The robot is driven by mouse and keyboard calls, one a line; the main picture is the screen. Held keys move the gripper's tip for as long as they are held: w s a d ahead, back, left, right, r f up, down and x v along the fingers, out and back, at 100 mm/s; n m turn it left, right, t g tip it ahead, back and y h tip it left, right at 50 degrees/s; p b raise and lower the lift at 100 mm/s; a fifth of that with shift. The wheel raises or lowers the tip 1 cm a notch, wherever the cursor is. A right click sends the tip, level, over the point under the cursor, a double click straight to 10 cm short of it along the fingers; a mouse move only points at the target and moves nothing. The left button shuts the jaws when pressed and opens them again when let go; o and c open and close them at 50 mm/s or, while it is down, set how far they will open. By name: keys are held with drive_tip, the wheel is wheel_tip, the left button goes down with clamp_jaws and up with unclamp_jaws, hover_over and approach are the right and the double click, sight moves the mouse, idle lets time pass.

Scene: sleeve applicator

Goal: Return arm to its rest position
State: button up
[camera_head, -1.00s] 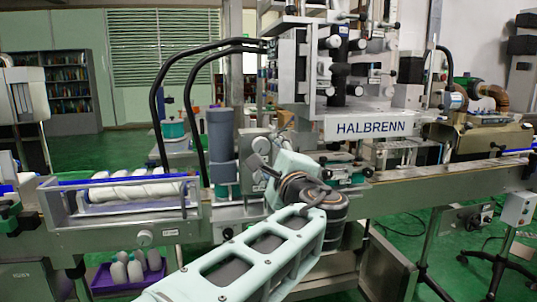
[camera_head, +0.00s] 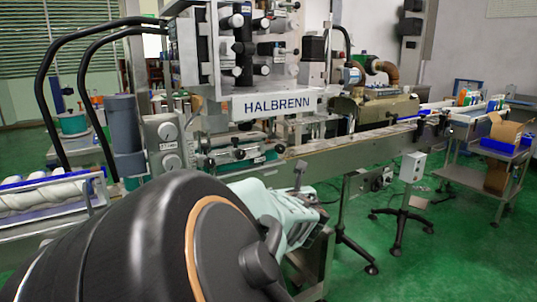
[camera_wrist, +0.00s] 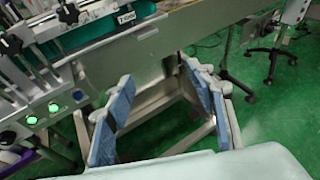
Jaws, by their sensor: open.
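My gripper (camera_wrist: 160,80) is open in the wrist view, with two blue-padded fingers spread apart. Nothing is between the fingers; behind them are a metal stand leg and green floor. In the head view, a large black joint of my arm fills the lower left.
The conveyor (camera_head: 355,147) runs right from the machine; its side panel (camera_wrist: 140,60) is close to my fingers in the wrist view. Lit green buttons (camera_wrist: 53,107) show at left. A control box (camera_head: 412,166) on a stand and a cart (camera_head: 497,150) are at right. Green floor (camera_head: 440,250) is open.

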drive_tip(key=s+d+f+m+g+h, duration=0.1)
drive_tip(key=s+d+f+m+g, duration=0.25)
drive_tip(key=d+f+m, duration=0.35)
drive_tip(key=s+d+f+m+g+h, duration=0.15)
drive_tip(key=s+d+f+m, duration=0.3)
drive_tip(key=m, duration=0.55)
drive_tip(key=s+a+r+m+g+y, duration=0.1)
drive_tip(key=s+r+m, duration=0.2)
drive_tip(key=s+m, duration=0.5)
drive_tip(key=s+r+m+g, duration=0.1)
drive_tip(key=s+r+m, duration=0.1)
drive_tip(key=s+m, duration=0.6)
drive_tip(key=s+a+r+m+g+y, duration=0.1)
drive_tip(key=s+r+m+g, duration=0.3)
drive_tip(key=s, duration=0.8)
wheel_tip(320, 180, up, 32)
drive_tip(key=t+p, duration=0.2)
drive_tip(key=p, duration=3.1)
drive_tip(key=shift+w+m, duration=0.3)
drive_tip(key=shift+w, duration=0.1)
drive_tip(key=shift+a, duration=0.2)
